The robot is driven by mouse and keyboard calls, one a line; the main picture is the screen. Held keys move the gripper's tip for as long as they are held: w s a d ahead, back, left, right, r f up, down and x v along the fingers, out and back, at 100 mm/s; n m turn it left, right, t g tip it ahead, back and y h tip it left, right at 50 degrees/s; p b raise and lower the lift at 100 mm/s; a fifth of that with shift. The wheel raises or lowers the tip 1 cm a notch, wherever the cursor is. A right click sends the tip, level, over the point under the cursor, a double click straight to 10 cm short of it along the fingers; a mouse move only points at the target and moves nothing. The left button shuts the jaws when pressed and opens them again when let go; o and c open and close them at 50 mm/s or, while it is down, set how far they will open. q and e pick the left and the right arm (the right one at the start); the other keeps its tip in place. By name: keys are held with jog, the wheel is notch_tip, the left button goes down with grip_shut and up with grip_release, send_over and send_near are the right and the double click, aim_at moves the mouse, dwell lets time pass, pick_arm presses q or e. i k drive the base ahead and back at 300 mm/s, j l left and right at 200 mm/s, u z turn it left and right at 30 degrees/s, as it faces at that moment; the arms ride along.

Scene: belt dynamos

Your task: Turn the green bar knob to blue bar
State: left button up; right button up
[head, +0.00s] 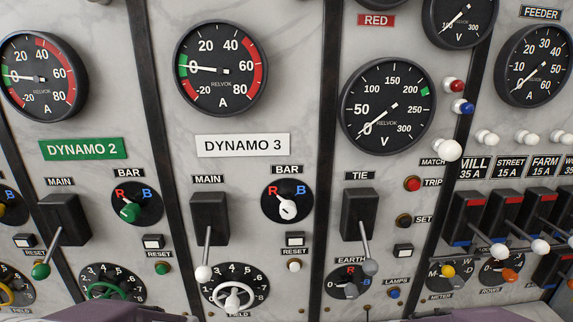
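The green bar knob (130,211) sits on a round black dial (137,203) under the BAR label on the Dynamo 2 panel. The dial carries a red R at upper left and a blue B at upper right. The knob appears to point up and left, toward the red R. The green DYNAMO 2 plate (83,149) is above it. Neither gripper is in view, and nothing touches the knob.
Left of the dial is a black main switch (65,220) with a green-tipped lever sticking out. A white bar knob (287,208) is on the Dynamo 3 panel. A green handwheel (108,291) is below. Muted purple shapes, perhaps my arms, edge the bottom.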

aim_at(130, 213)
jog(key=u, duration=1.55)
